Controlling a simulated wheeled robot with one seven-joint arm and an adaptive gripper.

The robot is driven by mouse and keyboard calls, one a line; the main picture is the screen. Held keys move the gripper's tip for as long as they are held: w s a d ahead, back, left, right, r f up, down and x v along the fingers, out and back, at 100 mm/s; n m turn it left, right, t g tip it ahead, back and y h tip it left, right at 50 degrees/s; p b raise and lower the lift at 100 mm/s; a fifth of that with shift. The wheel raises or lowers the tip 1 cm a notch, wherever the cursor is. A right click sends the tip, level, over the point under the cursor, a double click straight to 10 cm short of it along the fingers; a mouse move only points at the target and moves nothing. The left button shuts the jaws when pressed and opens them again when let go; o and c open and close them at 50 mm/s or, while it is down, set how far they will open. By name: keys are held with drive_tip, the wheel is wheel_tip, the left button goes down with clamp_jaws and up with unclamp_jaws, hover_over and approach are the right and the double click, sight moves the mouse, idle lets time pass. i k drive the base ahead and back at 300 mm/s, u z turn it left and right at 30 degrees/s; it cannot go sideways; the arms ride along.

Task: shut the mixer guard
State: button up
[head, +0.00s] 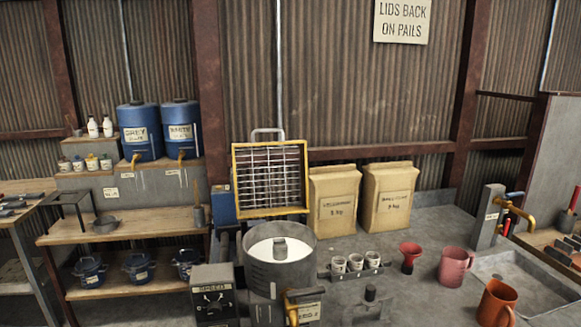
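The mixer guard (270,178) is a yellow square frame with a grid of metal bars. It stands raised, nearly upright, behind the mixer. A pale loop handle (267,133) sticks up from its top edge. The mixer's round grey drum (281,272) stands below and in front of the guard, open at the top, with pale contents and a grey block-like part in the middle. My gripper is not in the head view.
A dark control box (213,295) stands left of the drum, and a tap with a brownish handle (300,294) is at its front. Two paper sacks (335,203), three small cups (355,262) and a red funnel (410,256) stand to the right. Blue drums (140,132) are on the left shelf.

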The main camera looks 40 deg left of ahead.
sight(304, 208)
drive_tip(key=k, duration=0.55)
drive_tip(key=u, duration=1.25)
drive_tip(key=i, duration=0.3)
drive_tip(key=u, duration=0.05)
